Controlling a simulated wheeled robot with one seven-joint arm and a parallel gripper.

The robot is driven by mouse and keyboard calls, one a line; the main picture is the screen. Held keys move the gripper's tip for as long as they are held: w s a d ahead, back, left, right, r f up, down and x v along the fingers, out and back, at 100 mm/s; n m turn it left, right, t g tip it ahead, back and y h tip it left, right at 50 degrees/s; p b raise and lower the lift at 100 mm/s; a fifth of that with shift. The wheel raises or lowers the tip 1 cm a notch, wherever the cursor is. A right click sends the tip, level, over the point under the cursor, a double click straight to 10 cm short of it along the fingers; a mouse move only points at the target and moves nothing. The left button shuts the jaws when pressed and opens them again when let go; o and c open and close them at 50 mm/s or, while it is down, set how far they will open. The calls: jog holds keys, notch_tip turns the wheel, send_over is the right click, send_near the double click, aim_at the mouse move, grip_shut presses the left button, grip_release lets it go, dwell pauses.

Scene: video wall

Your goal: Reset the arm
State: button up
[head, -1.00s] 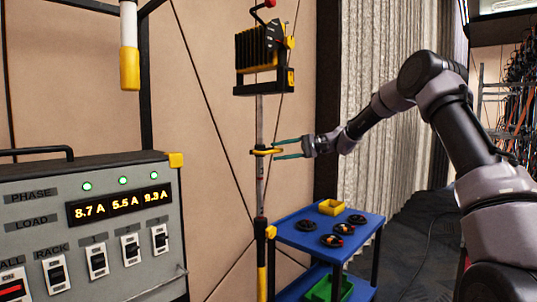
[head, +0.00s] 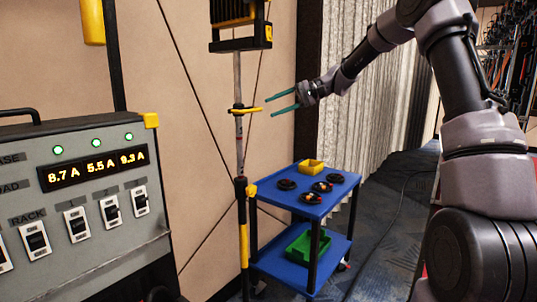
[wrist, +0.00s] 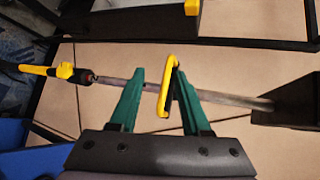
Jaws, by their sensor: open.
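My gripper (head: 284,107) is open, with its two green fingers pointing left toward a grey vertical pole (head: 239,135). The pole carries a yellow and black handle (head: 247,110) that sticks out toward my gripper. In the head view the fingertips are a little to the right of the handle's end. In the wrist view the handle (wrist: 167,85) appears between the two fingers, with the pole behind it running across the picture. I see nothing held between the fingers. My arm reaches in from the right.
A black and yellow unit (head: 240,37) tops the pole. A grey power panel (head: 85,200) with switches stands at left.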

jog(key=s+d+m+t+h, duration=0.1)
jog(key=s+d+t+h, duration=0.2)
jog(key=s+d, duration=0.4)
jog(key=s+d+m+t+h, duration=0.1)
jog(key=s+d+t+h, duration=0.2)
jog(key=s+d, duration=0.4)
jog(key=s+d+m+t+h, duration=0.2)
jog(key=s+d+h, duration=0.3)
jog(key=s, duration=1.4)
jog(key=shift+d+r+t+h, duration=0.3)
jog(key=shift+d+r+t, duration=0.1)
jog(key=shift+d, duration=0.85)
